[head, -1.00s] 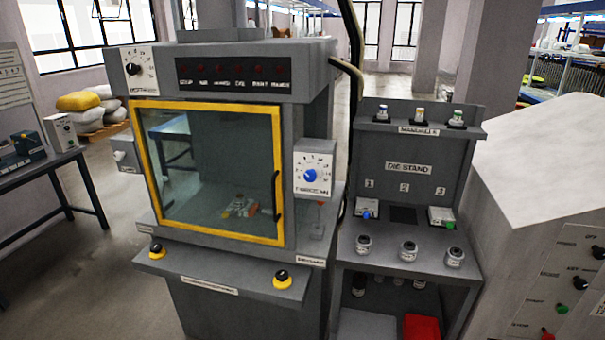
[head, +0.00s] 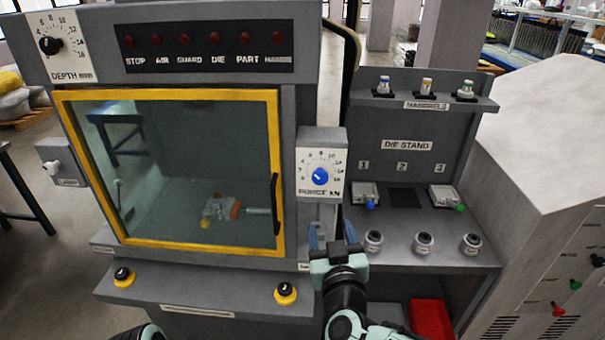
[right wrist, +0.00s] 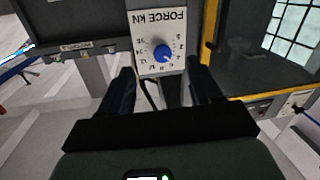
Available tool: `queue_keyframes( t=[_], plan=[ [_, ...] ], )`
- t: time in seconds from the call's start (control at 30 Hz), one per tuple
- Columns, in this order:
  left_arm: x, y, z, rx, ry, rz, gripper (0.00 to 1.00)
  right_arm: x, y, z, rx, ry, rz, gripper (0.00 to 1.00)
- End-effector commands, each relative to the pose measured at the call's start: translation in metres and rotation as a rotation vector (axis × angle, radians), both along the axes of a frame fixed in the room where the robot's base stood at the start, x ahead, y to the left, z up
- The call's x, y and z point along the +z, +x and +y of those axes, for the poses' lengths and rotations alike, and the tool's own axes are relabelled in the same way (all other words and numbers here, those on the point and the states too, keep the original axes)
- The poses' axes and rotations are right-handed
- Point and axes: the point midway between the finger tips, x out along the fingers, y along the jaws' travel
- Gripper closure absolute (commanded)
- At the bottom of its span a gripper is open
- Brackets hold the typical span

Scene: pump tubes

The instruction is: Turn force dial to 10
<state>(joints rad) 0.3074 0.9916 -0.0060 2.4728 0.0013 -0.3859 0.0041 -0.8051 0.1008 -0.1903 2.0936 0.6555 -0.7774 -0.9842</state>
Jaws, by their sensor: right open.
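The force dial is a blue knob (head: 320,176) on a white plate marked FORCE KN (head: 320,158), on the press front right of the yellow-framed door. Numbers ring the knob; its exact setting is too small to read surely. My right gripper (head: 334,232) is open and empty, just below the plate, fingers pointing up towards it. In the right wrist view the plate is upside down, and the knob (right wrist: 163,53) lies between and beyond the two spread fingers (right wrist: 162,82), not touched. My left gripper is out of view.
The door handle (head: 277,205) is left of my right gripper. The die stand (head: 406,146), with dies and several round pieces, is on the right. Yellow-based buttons (head: 286,293) sit on the front ledge. A DEPTH dial (head: 50,45) is at upper left.

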Motion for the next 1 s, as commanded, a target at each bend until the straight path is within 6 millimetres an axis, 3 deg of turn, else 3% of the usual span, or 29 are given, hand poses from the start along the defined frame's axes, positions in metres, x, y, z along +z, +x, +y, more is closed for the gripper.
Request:
queue_keyframes(
  t=[0.1, 0.27, 0.7, 1.0],
  plan=[
    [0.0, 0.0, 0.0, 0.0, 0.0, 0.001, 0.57, 0.024, -0.006, -0.001, -0.007, 0.015, -0.04, 0.36],
    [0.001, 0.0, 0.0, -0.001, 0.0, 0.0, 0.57, 0.029, 0.001, 0.0, -0.01, 0.016, -0.049, 0.36],
    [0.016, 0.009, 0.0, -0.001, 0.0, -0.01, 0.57, 0.03, 0.087, 0.012, -0.01, 0.012, -0.048, 0.36],
    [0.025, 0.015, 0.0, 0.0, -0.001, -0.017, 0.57, 0.029, 0.122, 0.017, -0.009, 0.014, -0.048, 0.36]
  ],
)
